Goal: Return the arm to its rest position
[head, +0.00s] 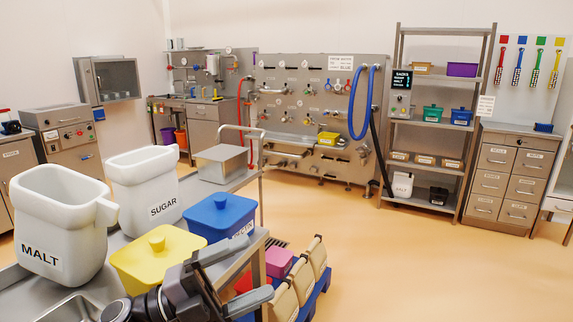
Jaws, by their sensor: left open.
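My left gripper (252,268) is in the bottom middle of the head view, with its two dark fingers spread apart and nothing between them. It is in front of the blue lidded box (222,214) and to the right of the yellow lidded box (158,258). Part of my left arm shows at the bottom edge. My right gripper is not in view. A white bin marked MALT (58,215) and a white bin marked SUGAR (143,188) stand upright on the steel bench at the left.
A steel box (222,163) sits at the bench's far end. Beige sacks (283,300) and a pink box (279,261) are on a blue pallet just right of my gripper. A pipe panel (310,115), shelving rack (435,120) and drawer cabinet (507,178) line the back. The right floor is clear.

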